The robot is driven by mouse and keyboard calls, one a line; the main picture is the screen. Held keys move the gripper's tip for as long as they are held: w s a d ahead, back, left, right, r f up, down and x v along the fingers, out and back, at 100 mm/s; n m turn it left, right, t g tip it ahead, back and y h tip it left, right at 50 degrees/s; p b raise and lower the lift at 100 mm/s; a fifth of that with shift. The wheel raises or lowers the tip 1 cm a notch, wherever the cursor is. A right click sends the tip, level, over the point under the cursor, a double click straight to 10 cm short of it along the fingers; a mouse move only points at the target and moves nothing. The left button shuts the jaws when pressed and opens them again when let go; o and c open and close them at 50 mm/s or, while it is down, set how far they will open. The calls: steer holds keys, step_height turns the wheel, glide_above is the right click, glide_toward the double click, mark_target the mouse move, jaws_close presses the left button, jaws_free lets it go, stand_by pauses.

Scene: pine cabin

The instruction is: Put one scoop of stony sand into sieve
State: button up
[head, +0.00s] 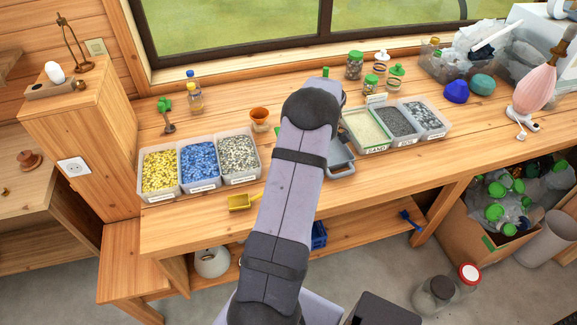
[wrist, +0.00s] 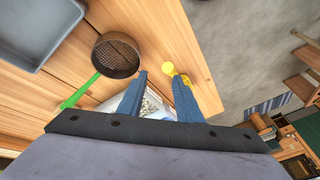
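A yellow scoop (head: 240,202) lies near the table's front edge. In the wrist view, a yellow piece (wrist: 168,68), seemingly this scoop, shows by the right fingertip, partly hidden. A round sieve with a green handle (wrist: 116,55) lies on the wood left of the fingertips; my arm hides most or all of it in the head view. A pale sand tub labelled SAND (head: 363,131) stands right of my arm; I cannot tell whether its sand is stony. My gripper (wrist: 162,74) has its blue fingers apart, with nothing visibly gripped. In the head view my arm hides it.
A grey tray (wrist: 35,25) lies beside the sieve. Tubs of yellow (head: 158,172), blue (head: 198,164) and grey pebbles (head: 239,154) stand at left, dark gravel (head: 398,120) and grey stones (head: 424,115) at right. Jars (head: 355,66) stand near the window.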

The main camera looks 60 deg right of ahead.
steer(key=n, duration=0.2)
steer(key=a+n, duration=0.1)
steer(key=n, duration=0.4)
steer(key=shift+w+a+r+n+y, duration=0.15)
steer(key=shift+a+r+n+y, duration=0.15)
steer(key=shift+a+y, duration=0.1)
steer(key=shift+f, duration=0.15)
steer(key=b+x, duration=0.2)
steer(key=x, duration=0.5)
steer(key=shift+w+a+f, duration=0.1)
steer(key=shift+f, duration=0.05)
steer(key=shift+w+f, duration=0.1)
steer(key=shift+f, duration=0.15)
steer(key=shift+c, duration=0.6)
steer(key=shift+r, duration=0.1)
jaws_close()
steer(key=shift+r+p, duration=1.25)
steer(key=shift+r, duration=1.75)
